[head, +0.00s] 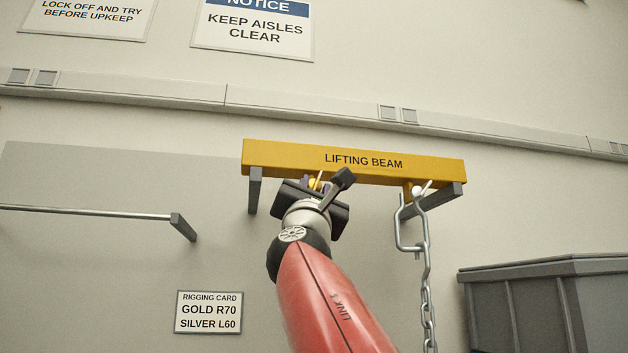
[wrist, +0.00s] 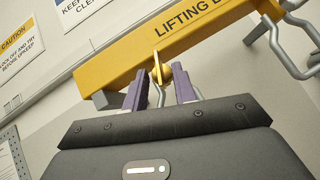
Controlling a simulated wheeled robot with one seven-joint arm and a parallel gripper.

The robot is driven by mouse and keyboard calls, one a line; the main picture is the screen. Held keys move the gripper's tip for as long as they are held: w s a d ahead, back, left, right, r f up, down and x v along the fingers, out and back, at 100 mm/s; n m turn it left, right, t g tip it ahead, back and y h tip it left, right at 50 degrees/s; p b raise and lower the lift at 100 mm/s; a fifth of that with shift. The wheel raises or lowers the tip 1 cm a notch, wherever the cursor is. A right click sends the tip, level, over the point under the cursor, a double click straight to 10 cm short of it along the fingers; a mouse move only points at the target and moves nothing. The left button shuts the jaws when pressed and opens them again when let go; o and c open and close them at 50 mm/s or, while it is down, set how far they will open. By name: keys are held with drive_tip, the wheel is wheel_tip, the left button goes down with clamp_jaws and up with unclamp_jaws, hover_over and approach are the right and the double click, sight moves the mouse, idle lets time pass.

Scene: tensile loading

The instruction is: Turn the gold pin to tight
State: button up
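The gold pin (wrist: 157,70) shows in the wrist view at the lower edge of the yellow lifting beam (wrist: 165,45), with a pale hook shape below it. My gripper (wrist: 158,82) is open, its two purple fingers apart on either side of the pin's line. I cannot tell whether the fingertips reach the pin; no contact shows. In the head view the lifting beam (head: 300,157) hangs on the wall and my gripper (head: 319,184) is just below its left half. It partly hides the gold pin (head: 316,181). A rigging card (head: 208,312) reads GOLD R70, SILVER L60.
A silver pin (head: 421,190) with a shackle and hanging chain (head: 428,290) is at the beam's right end. Grey brackets (head: 255,190) support the beam. A metal rail (head: 100,212) juts out at left. A grey bin (head: 540,300) stands at lower right.

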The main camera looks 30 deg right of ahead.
clamp_jaws()
drive_tip(key=shift+r+m+g+h, duration=0.15)
drive_tip(key=shift+m+g+h, duration=0.15)
drive_tip(key=shift+m, duration=0.2)
drive_tip(key=m+g+h+p, duration=0.1)
drive_tip(key=m, duration=0.1)
drive_tip(key=m+g+h+p, duration=0.1)
drive_tip(key=m+g+p, duration=0.2)
drive_tip(key=m+g, duration=0.1)
drive_tip(key=m, duration=0.1)
drive_tip(key=shift+w+a+r+h, duration=0.2)
drive_tip(key=shift+a+r+h, duration=0.1)
drive_tip(key=shift+r+h, duration=0.1)
drive_tip(key=m+g+p, duration=0.2)
drive_tip(key=m+g, duration=0.1)
drive_tip(key=shift+a, duration=0.15)
drive_tip(key=shift+m+g, duration=0.8)
drive_tip(key=shift+m, duration=0.4)
